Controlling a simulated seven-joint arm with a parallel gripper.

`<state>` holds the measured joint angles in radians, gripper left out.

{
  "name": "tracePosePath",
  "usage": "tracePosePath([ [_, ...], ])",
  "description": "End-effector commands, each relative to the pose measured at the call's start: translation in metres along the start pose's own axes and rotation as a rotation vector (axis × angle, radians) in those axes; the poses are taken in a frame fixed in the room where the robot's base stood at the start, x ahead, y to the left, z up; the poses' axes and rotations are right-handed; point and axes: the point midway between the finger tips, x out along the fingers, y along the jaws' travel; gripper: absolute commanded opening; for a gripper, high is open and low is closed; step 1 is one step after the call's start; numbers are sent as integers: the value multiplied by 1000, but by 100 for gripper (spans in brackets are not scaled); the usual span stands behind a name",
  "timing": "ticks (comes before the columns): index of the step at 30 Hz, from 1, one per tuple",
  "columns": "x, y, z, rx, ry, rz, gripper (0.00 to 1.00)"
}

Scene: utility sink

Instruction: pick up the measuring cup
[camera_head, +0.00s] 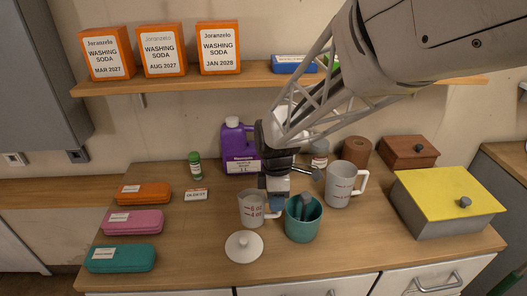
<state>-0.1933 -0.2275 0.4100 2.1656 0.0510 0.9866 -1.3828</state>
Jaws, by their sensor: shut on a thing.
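A small white measuring cup (252,209) with red ounce marks stands upright near the middle of the counter. A larger white measuring jug (340,186) with red marks and a right-hand handle is farther right. My gripper (276,194) points down at the right side of the small cup, beside the teal container, and is shut on the small cup at that side. The fingertips are partly hidden. I cannot tell whether the cup's base touches the counter.
A teal container (302,224) with utensils stands close right of the cup. A white round lid (244,247) lies in front. A purple jug (238,150) is behind. Pencil-case-like boxes (133,222) line the left; a yellow-lidded box (450,196) is right. A shelf (180,84) runs above.

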Motion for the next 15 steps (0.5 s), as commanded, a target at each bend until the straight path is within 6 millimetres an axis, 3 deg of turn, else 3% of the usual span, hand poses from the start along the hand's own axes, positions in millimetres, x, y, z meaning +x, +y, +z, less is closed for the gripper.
tracePosePath([
  [15, 8, -43, 1, -1, 0, 2, 0],
])
